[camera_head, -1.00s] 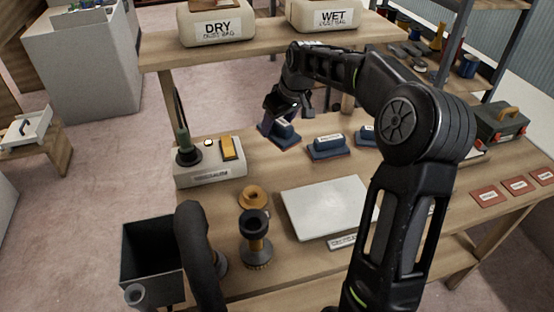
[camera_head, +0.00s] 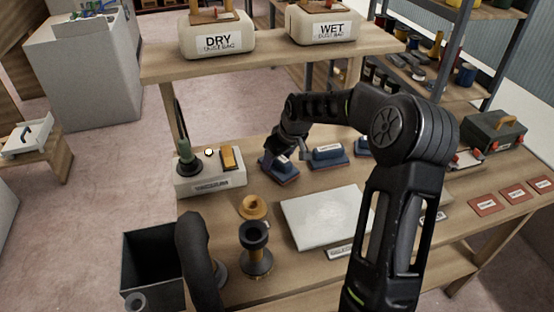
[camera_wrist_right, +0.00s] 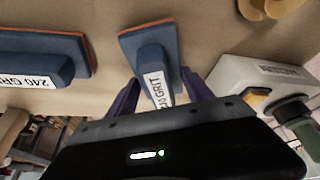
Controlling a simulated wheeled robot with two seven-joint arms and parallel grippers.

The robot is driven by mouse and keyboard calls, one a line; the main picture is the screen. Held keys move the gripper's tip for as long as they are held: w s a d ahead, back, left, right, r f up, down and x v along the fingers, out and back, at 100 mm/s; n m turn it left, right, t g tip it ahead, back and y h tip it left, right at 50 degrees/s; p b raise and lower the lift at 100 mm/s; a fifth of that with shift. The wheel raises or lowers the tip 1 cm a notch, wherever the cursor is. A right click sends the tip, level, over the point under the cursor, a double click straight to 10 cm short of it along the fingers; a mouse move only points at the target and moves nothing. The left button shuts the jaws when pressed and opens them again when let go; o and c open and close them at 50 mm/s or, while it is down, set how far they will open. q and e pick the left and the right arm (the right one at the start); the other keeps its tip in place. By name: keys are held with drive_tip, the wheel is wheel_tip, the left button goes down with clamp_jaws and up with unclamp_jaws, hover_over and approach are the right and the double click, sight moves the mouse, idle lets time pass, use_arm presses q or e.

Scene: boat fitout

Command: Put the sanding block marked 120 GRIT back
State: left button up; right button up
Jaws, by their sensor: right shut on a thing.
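My right gripper (camera_head: 284,152) is shut on a blue sanding block (camera_head: 280,171) with a reddish base, at the left end of a row of similar blocks. In the right wrist view the block (camera_wrist_right: 150,62) sits between the purple fingers of the gripper (camera_wrist_right: 156,97). Its white label ends in "0 GRIT"; the leading digits are partly hidden. I cannot tell if its base touches the bench. A second block (camera_head: 327,155) stands to its right; in the wrist view this block (camera_wrist_right: 45,57) reads 240 GRIT. My left gripper is not in view.
A light box with a yellow switch (camera_head: 228,158) stands just left of the held block. A shelf with DRY and WET containers (camera_head: 218,37) overhangs the back.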

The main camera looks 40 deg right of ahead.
drive_tip(key=shift+f, duration=0.35)
drive_tip(key=shift+f, duration=0.15)
drive_tip(key=o, duration=1.6)
drive_tip(key=shift+r, duration=0.25)
drive_tip(key=b+v, duration=0.1)
drive_tip(key=v, duration=1.1)
drive_tip(key=shift+s+f, duration=0.1)
